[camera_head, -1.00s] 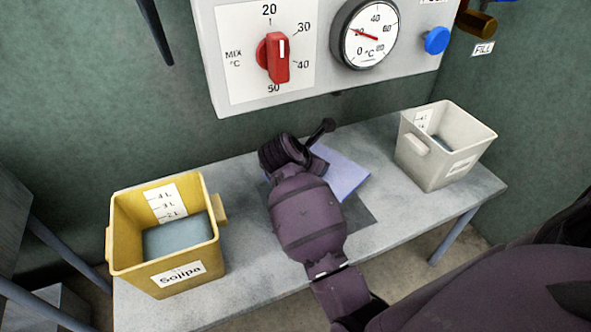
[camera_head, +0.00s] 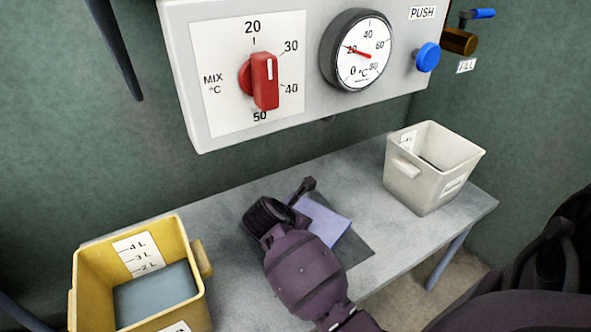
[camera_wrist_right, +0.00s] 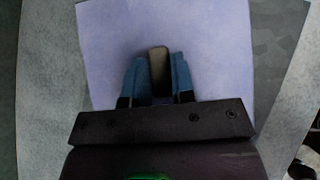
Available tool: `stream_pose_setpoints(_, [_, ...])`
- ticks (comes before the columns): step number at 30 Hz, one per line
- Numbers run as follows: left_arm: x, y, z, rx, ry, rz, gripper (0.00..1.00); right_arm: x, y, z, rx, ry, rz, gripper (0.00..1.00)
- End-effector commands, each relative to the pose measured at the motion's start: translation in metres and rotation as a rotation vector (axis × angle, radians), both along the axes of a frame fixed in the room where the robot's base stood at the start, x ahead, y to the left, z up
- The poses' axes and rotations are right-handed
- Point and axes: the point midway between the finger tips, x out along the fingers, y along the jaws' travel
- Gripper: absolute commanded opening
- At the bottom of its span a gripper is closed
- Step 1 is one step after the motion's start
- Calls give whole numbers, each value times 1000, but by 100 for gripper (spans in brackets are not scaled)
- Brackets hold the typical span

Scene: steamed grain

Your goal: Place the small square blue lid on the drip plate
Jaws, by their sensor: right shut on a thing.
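The small square lid (camera_head: 325,219) is pale lavender-blue and shows partly behind my right gripper in the head view. In the right wrist view the lid (camera_wrist_right: 215,60) lies flat below the fingers. My right gripper (camera_wrist_right: 158,72) is shut on the lid's dark upright handle (camera_wrist_right: 159,68) between its blue fingertips. The drip plate (camera_head: 353,250) is a dark grey square on the bench, partly under the lid. In the right wrist view the plate (camera_wrist_right: 283,50) shows along the lid's right side. Whether lid and plate touch I cannot tell. My left gripper is not in view.
A yellow tub (camera_head: 88,280) with liquid stands on the bench (camera_head: 225,200) at the left. A white tub (camera_head: 430,185) stands at the right end. A panel (camera_head: 185,80) with a red knob and a dial hangs above the bench.

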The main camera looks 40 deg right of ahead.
Motion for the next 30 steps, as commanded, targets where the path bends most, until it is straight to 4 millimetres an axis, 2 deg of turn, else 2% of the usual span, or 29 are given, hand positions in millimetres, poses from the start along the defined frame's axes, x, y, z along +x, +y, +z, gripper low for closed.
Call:
stream_pose_setpoints(1, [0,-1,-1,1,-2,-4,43,-1,0,-9,-2,5,1,0])
stream_pose_setpoints(2, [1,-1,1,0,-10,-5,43,-1,0,-10,-1,3,1,0])
stream_pose_setpoints(6, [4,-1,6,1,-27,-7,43,1,1,-7,1,-3,1,0])
stream_pose_setpoints(14, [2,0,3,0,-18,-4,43,0,0,-10,0,-3,0,0])
stream_pose_setpoints(15, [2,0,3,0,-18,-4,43,0,0,-11,0,-2,-1,26])
stream_pose_setpoints(19, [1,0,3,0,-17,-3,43,0,0,-10,0,-3,0,46])
stream_pose_setpoints(20, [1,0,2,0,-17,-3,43,0,0,-10,0,-3,0,49])
stream_pose_setpoints(30, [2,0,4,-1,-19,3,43,1,0,-5,0,-4,1,49])
